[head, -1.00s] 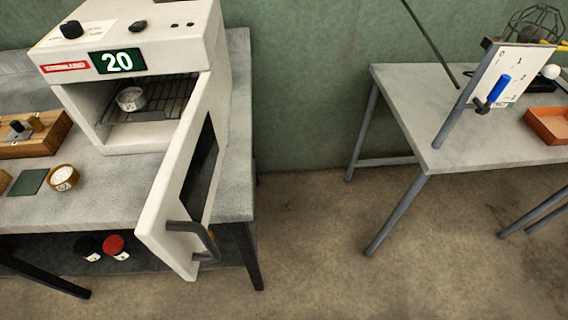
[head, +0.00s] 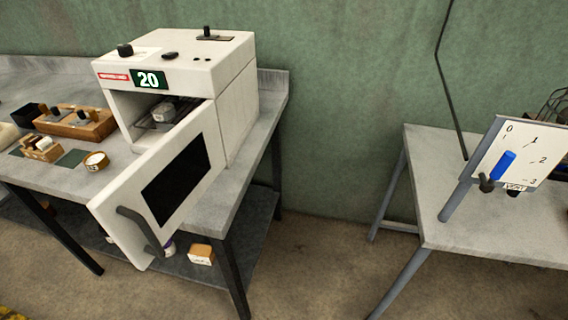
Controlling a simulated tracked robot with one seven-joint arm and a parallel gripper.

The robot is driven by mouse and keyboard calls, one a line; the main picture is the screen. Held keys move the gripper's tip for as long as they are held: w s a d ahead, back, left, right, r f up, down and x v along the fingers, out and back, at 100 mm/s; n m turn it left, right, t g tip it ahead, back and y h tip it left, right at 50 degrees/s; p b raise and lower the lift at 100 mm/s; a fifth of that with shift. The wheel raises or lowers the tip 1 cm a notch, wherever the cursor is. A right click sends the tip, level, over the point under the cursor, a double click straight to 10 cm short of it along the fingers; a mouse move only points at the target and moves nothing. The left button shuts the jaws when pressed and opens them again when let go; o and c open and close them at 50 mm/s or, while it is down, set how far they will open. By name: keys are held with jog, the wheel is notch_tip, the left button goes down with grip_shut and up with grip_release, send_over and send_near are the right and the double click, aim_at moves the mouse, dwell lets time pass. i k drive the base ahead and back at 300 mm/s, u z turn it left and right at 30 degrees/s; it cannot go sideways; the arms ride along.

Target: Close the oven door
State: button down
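The white oven (head: 200,85) stands on the grey bench at the left of the head view, with a green display reading 20. Its door (head: 128,188) is swung open toward the front, hinged at the oven's right side. The door has a dark window (head: 178,181) and a grey curved handle (head: 140,228) near its free edge. The door partly covers the cavity, where a small pale container (head: 165,112) sits on a rack. My gripper is not in view.
A wooden block with dark knobs (head: 76,122) and a small round dish (head: 95,160) are on the bench (head: 217,210) left of the oven. A second table (head: 425,170) with a white numbered board (head: 515,150) stands at right. Open floor lies between them.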

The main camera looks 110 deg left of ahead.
aim_at(141, 208)
jog(key=z, duration=0.75)
jog(key=i, duration=0.1)
jog(key=u, duration=2.9)
jog(key=i, duration=0.2)
jog(key=u, duration=2)
jog(key=k, duration=0.4)
jog(key=u, duration=0.4)
jog(key=i, duration=1.35)
jog(key=z, duration=0.3)
